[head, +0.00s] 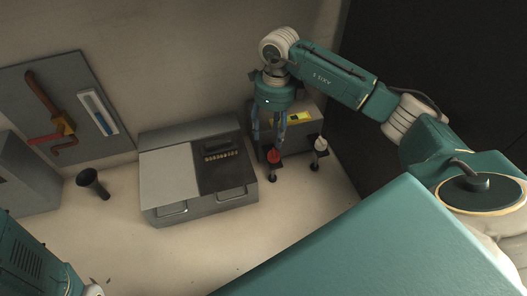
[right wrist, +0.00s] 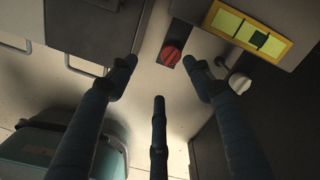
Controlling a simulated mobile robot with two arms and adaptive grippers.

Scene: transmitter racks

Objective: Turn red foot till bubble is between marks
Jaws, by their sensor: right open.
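The red foot (head: 273,157) is a round red knob on a dark stem at the front of a grey box (head: 300,110). In the right wrist view the red foot (right wrist: 171,56) shows a dark slot. My right gripper (head: 268,138) points down above it, open. In the wrist view the open fingers (right wrist: 160,78) have the red knob between and beyond the upper two tips, with no clear contact. The yellow level (head: 292,117) lies on the box. In the wrist view the level (right wrist: 250,32) has light green fields and a dark green square near its middle; I cannot make out a bubble.
A white foot (head: 320,144) stands right of the red one, close to a finger in the wrist view (right wrist: 238,82). A grey cabinet with handles (head: 165,180) stands left. A black funnel-like object (head: 92,182) and a wall panel (head: 85,75) are farther left.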

